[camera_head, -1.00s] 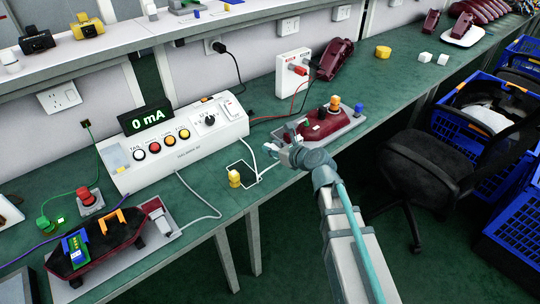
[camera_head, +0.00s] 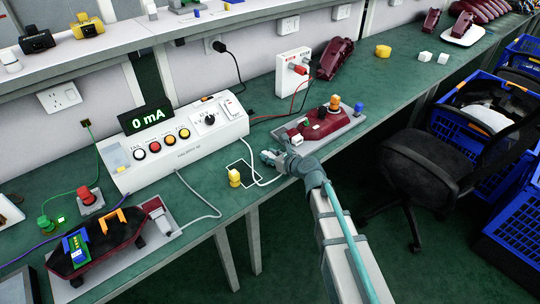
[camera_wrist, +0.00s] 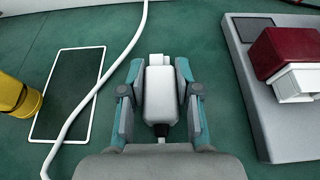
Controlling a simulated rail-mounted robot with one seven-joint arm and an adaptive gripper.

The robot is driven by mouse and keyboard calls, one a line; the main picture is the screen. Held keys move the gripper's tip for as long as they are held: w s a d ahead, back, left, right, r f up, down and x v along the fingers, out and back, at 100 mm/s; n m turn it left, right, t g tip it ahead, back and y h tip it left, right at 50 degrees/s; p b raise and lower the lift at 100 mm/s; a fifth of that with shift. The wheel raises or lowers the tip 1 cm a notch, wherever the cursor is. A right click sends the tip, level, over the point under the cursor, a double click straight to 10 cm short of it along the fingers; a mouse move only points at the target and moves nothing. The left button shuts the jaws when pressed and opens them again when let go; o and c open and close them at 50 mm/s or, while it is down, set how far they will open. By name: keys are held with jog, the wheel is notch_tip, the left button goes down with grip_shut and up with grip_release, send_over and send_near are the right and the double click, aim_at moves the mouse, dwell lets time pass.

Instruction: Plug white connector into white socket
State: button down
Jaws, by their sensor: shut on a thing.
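My gripper (camera_wrist: 160,80) is shut on the white connector (camera_wrist: 159,95), which lies between the two fingers with its narrow tip facing away from the wrist. In the head view my gripper (camera_head: 268,157) is over the green bench near its front edge; the connector is hard to make out there. The white socket (camera_wrist: 297,83) appears as a white block on the end of a dark red lamp (camera_wrist: 285,52), to the right of my gripper and apart from the connector. In the head view the socket (camera_head: 296,139) is at the lamp's near left end.
The lamp's grey fixture plate (camera_wrist: 256,105) is close on the right. A white cable (camera_wrist: 102,85) curves across a white-outlined rectangle (camera_wrist: 70,95) on the left, beside a yellow cylinder (camera_wrist: 18,95). A white tester box (camera_head: 180,150) stands behind left. A black chair (camera_head: 425,165) stands right.

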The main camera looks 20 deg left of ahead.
jog(key=shift+f, duration=0.15)
jog(key=shift+f, duration=0.15)
jog(key=c, duration=0.8)
grip_release()
jog(key=shift+b, duration=0.4)
jog(key=shift+o, duration=0.4)
jog(key=v, duration=1.1)
jog(key=shift+b, duration=0.3)
